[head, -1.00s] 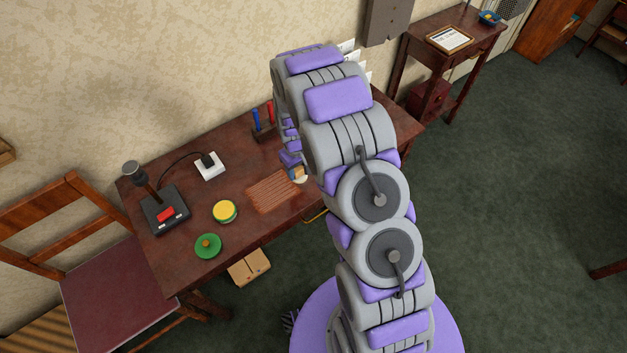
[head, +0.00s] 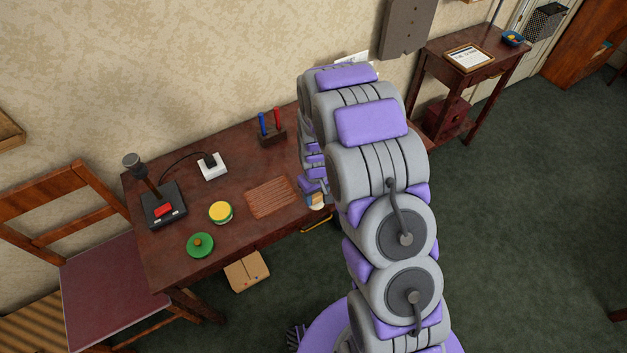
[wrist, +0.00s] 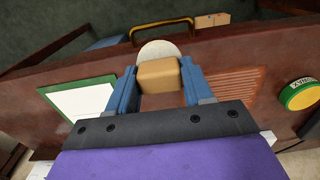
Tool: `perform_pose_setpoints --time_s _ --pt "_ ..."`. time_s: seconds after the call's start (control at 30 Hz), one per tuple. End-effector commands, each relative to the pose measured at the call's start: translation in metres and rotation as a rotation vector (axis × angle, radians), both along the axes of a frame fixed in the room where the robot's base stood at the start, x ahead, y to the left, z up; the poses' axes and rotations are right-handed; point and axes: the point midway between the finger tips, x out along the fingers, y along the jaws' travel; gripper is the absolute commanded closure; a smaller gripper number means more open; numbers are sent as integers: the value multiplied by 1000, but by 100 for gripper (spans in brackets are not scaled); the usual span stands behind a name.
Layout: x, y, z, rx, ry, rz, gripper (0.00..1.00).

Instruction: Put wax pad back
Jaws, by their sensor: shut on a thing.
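My gripper (wrist: 158,70) is shut on a tan block (wrist: 160,76). A pale round disc (wrist: 158,48) shows just beyond the block, seemingly part of the same held piece, likely the wax pad. In the head view the held piece (head: 317,200) is small and partly hidden by my gripper (head: 314,186), near the desk's front edge, right of a ribbed reddish-brown mat (head: 272,198). A round green tin with a yellow top (head: 220,212) stands left of the mat. It also shows in the wrist view (wrist: 302,95). A green lid with a knob (head: 201,245) lies nearby.
On the desk (head: 245,165) stand a black device with a red button (head: 163,205), a white socket block (head: 212,166) and a holder with blue and red tools (head: 271,134). A chair (head: 95,260) is at left, a cardboard box (head: 246,271) below. A green-edged sheet (wrist: 80,105) shows in the wrist view.

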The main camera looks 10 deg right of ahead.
Motion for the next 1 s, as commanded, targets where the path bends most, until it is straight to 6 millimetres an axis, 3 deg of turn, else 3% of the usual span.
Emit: perform_pose_setpoints --time_s 0.2,0.43,0.77,1.0 --pt "41 -5 -6 -1 -3 -1 78" --pt "75 -10 -9 -1 -3 0 78" --pt "91 -13 -9 -1 -1 0 78" --pt "91 -12 -44 -2 3 1 78"
